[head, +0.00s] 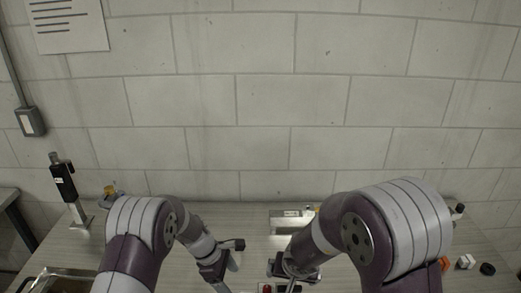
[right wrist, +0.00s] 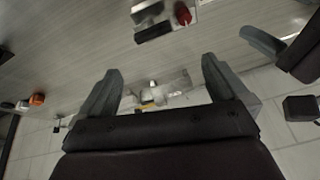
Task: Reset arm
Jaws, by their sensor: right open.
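My right gripper (head: 283,286) hangs low over the table in the head view, near the bottom middle. In the right wrist view its two grey fingers (right wrist: 162,85) stand wide apart with nothing between them that they touch. My left gripper (head: 228,274) is just left of it in the head view, low over the table. Its fingers look apart and empty; one finger (right wrist: 264,42) also shows at the right of the right wrist view. The right gripper's tips are partly hidden in the head view by its own wrist.
An aluminium piece (head: 284,218) lies at the table's back middle, before a block wall. A red-topped item (head: 267,288) stands at the front edge of view. A black upright device (head: 64,182) and metal tray (head: 62,274) are left. Small orange, white and black parts (head: 465,262) lie right.

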